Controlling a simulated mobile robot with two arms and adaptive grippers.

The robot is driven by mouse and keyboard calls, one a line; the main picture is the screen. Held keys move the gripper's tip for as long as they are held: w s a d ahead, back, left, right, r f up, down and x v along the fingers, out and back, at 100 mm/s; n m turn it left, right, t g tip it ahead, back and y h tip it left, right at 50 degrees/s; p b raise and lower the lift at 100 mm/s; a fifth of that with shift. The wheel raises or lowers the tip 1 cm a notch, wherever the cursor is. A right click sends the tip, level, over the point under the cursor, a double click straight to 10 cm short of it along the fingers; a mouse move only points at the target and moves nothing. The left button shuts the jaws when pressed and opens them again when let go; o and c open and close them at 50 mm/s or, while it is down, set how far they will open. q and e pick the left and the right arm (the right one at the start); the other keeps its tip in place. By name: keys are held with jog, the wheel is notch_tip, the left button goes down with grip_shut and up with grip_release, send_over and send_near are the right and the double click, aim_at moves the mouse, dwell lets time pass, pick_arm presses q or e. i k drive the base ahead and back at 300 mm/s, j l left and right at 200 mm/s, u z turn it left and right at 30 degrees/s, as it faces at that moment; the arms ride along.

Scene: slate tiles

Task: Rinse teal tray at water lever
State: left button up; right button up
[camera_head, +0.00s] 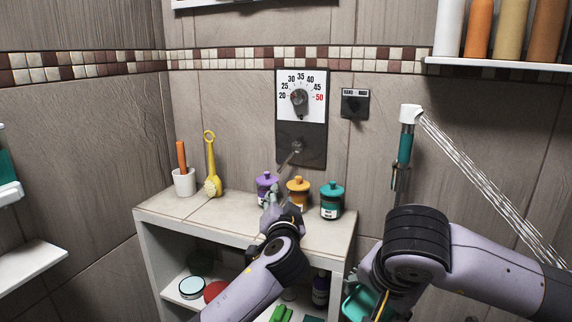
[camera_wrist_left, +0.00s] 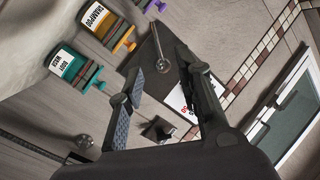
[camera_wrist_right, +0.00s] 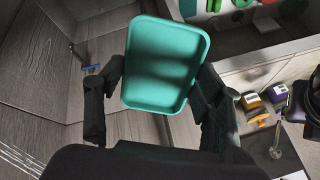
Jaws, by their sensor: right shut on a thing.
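The teal tray (camera_wrist_right: 165,65) is held between the fingers of my right gripper (camera_wrist_right: 155,85) in the right wrist view. In the head view only part of the tray (camera_head: 356,302) shows below my right arm. The metal water lever (camera_head: 293,150) sticks out from a dark wall plate below the temperature dial (camera_head: 300,97). My left gripper (camera_head: 272,200) is below the lever, in front of the bottles. In the left wrist view my left gripper (camera_wrist_left: 162,65) is open, and the lever (camera_wrist_left: 160,68) appears between its fingertips, apart from them.
Water sprays to the right from the shower head (camera_head: 411,113). Purple, orange and teal bottles (camera_head: 332,203) stand on the shelf unit (camera_head: 225,210), with a yellow brush (camera_head: 212,170) and a white cup (camera_head: 184,183) further left. A wall shelf (camera_head: 500,65) with bottles is at upper right.

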aim_at(299, 145)
jog(key=i+j, duration=0.15)
jog(key=i, duration=0.25)
jog(key=i+j, duration=0.1)
jog(key=i, duration=0.3)
